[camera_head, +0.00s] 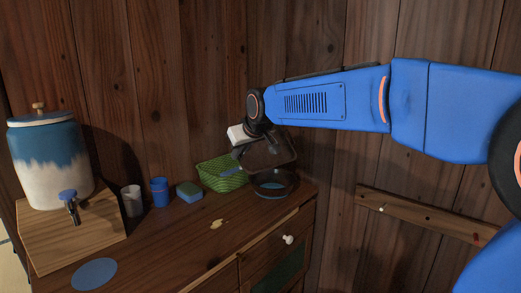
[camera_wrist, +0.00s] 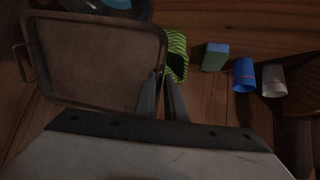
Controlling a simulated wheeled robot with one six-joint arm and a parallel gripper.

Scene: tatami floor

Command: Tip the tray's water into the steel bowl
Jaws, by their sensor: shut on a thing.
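My gripper (camera_wrist: 162,98) is shut on the near right edge of the brown tray (camera_wrist: 95,60), which has a raised rim and a handle on its far left side. In the head view the tray (camera_head: 268,151) is tilted and held above the dark, round steel bowl (camera_head: 289,192). Bluish water shows inside the bowl. In the wrist view the bowl (camera_wrist: 140,10) is cut off at the top and partly hidden by the tray. I see no clear water on the tray's face.
A green basket (camera_head: 222,179) stands close left of the bowl. Further left are a blue-green sponge (camera_head: 189,192), a blue cup (camera_head: 160,193), a white cup (camera_head: 131,201) and a tapped jar (camera_head: 52,165) on a stand. A blue disc (camera_head: 95,273) lies at the front left.

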